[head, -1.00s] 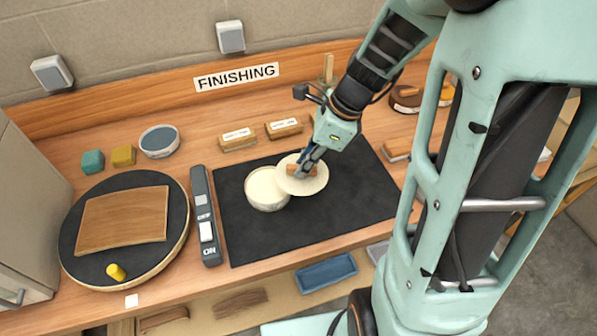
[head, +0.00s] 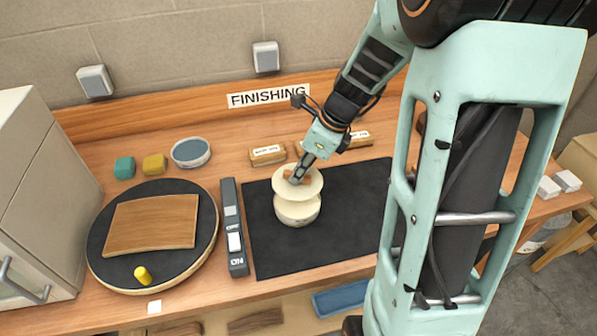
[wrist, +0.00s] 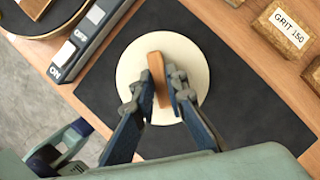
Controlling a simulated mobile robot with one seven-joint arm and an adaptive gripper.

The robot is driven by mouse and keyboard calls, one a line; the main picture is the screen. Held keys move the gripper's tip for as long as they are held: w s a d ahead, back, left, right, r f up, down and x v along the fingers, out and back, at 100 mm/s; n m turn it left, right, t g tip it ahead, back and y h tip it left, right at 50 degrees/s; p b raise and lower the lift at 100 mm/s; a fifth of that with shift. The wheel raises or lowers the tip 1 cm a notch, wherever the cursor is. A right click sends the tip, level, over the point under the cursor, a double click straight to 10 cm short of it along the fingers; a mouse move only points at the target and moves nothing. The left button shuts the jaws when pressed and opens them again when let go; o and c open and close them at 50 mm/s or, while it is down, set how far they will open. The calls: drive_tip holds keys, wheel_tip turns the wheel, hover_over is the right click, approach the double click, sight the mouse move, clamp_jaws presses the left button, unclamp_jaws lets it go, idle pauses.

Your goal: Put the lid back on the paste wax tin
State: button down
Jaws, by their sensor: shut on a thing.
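The paste wax tin (head: 298,214) stands open on the black mat, and pale cream shows in its mouth. The round cream lid (head: 312,187) with a wooden bar handle is held above the tin and a little behind it in the head view, apart from it. My gripper (head: 294,179) is shut on the handle. In the wrist view my gripper (wrist: 160,88) has a finger on each side of the wooden handle (wrist: 158,78). There the lid (wrist: 187,55) hides the tin completely.
The black mat (head: 350,225) is clear to the right of the tin. A switch box (head: 233,228) and a round turntable (head: 205,235) with a bent wood panel are on the left.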

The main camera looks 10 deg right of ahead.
drive_tip(key=shift+f+b, duration=2.15)
drive_tip(key=shift+f, duration=0.7)
drive_tip(key=shift+f+p, duration=0.15)
drive_tip(key=shift+p, duration=0.35)
idle(0.6)
drive_tip(key=c, duration=1.8)
unclamp_jaws()
drive_tip(key=shift+c, duration=0.2)
drive_tip(key=shift+o, duration=0.5)
drive_tip(key=o, duration=0.4)
drive_tip(key=shift+c, duration=0.2)
